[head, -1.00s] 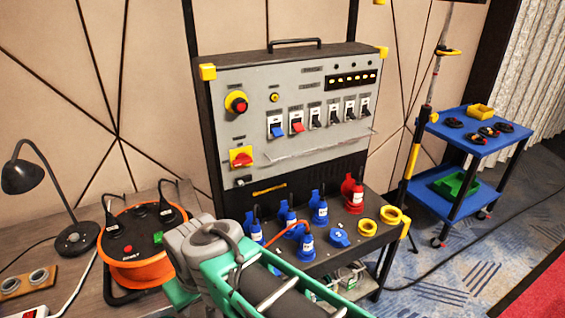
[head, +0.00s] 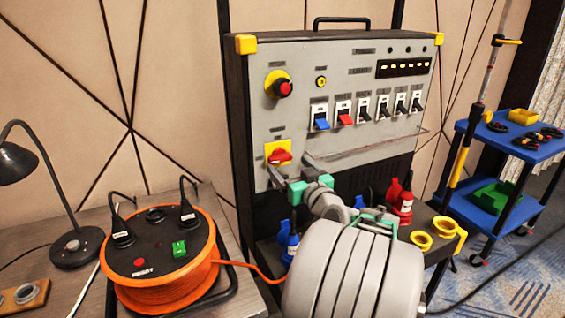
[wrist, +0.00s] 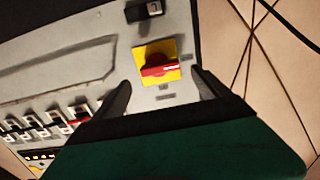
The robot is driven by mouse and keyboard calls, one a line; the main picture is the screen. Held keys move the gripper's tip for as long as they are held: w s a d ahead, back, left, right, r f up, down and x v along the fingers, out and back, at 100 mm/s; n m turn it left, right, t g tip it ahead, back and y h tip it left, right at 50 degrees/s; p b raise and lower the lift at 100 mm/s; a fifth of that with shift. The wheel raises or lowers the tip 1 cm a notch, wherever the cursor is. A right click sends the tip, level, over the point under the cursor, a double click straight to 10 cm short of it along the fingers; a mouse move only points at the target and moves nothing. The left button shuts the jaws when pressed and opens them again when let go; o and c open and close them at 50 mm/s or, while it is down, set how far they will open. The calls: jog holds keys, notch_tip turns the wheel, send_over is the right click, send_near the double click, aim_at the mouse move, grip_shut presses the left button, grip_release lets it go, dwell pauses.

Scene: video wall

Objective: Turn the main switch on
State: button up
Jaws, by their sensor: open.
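The main switch is a red rotary handle on a yellow square plate (head: 279,152), low at the left of the grey control panel (head: 300,95). Its handle lies roughly sideways in the head view. In the wrist view the main switch (wrist: 157,64) sits just beyond and between my fingertips, with a pale mark at one end of its handle. My gripper (head: 289,166) is open and empty in front of the panel, close below the switch. In the wrist view, my gripper (wrist: 161,79) has one finger on each side of the plate. Contact with the handle cannot be told.
A red emergency button (head: 284,88) sits above the switch, and several rocker switches (head: 362,110) to its right. An orange cable reel (head: 160,260) stands at left beside a lamp (head: 75,243). Plugs and yellow rings (head: 421,240) crowd the shelf below. A blue cart (head: 490,200) is at right.

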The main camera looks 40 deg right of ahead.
aim_at(282, 159)
jog(key=x, duration=0.4)
jog(key=shift+a, duration=0.1)
jog(key=c, duration=1.4)
